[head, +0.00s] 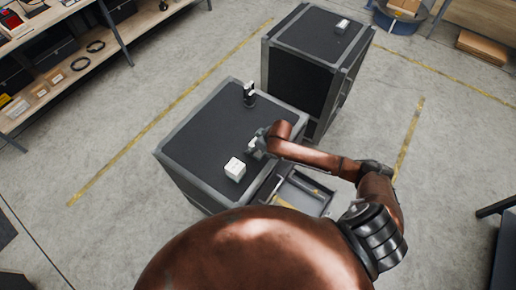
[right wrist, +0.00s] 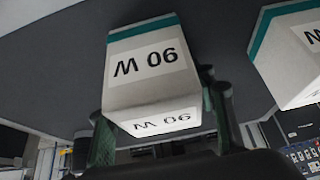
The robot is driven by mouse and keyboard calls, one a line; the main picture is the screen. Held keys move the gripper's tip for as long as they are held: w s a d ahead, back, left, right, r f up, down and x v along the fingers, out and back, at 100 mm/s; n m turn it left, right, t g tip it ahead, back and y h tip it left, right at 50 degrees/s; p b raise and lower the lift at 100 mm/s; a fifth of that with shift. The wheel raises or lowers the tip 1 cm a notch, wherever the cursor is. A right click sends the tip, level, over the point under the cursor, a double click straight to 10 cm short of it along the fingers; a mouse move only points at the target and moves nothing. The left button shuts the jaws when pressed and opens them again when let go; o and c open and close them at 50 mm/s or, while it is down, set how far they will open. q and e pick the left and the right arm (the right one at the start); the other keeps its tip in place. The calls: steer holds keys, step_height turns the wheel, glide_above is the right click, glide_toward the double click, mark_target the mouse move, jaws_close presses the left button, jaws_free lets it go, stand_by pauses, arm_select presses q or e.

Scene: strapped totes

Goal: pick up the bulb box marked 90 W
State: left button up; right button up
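In the right wrist view, a white box (right wrist: 150,70) with a teal band carries a label that appears upside down and reads 90 W when turned. My right gripper (right wrist: 160,125) has one finger on each side of it, close to its sides; I cannot tell whether they press on it. In the head view, my right gripper (head: 257,144) is low over the near tote and largely hides this box. A second white box (head: 235,169) stands just beside it; a similar box shows at the right wrist view's edge (right wrist: 288,55), its marking only partly readable. My left gripper is not in view.
The near tote (head: 200,135) has a dark top with a grey rim. A black and white item (head: 249,92) stands at its back. A taller tote (head: 305,35) behind carries a small white item (head: 342,25). A shelf (head: 60,70) stands at left.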

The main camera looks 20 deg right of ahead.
steer(key=c, duration=0.8)
